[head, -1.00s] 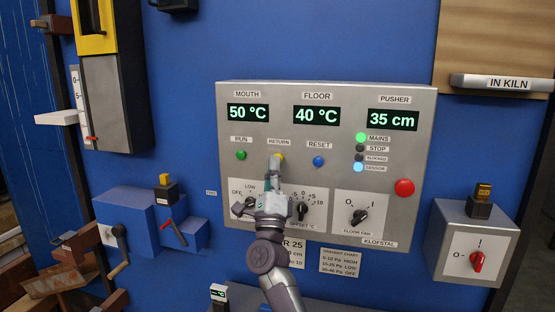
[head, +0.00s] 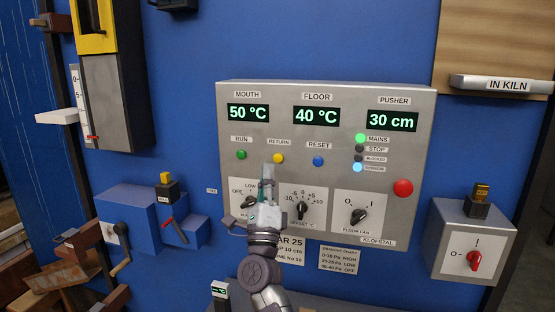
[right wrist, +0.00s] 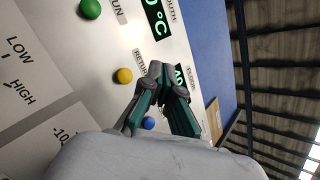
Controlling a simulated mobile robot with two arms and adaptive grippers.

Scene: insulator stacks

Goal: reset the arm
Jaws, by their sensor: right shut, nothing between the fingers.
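My right gripper (head: 267,170) is shut and empty in front of the control panel (head: 226,105). Its fingertips are just below and left of the yellow RETURN button (head: 278,158), which is uncovered. In the right wrist view, the shut fingertips (right wrist: 163,70) are right of the yellow button (right wrist: 124,75) and apart from it. The blue RESET button (head: 318,161) and green RUN button (head: 241,155) are to either side. My left gripper is not in view.
The pusher display (head: 392,121) reads 30 cm, and the MAINS lamp (head: 360,138) is lit green. Dials (head: 303,209) sit below the buttons. A red stop button (head: 403,188) and a switch box (head: 450,235) are to the right. A blue box with a crank (head: 125,210) is at left.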

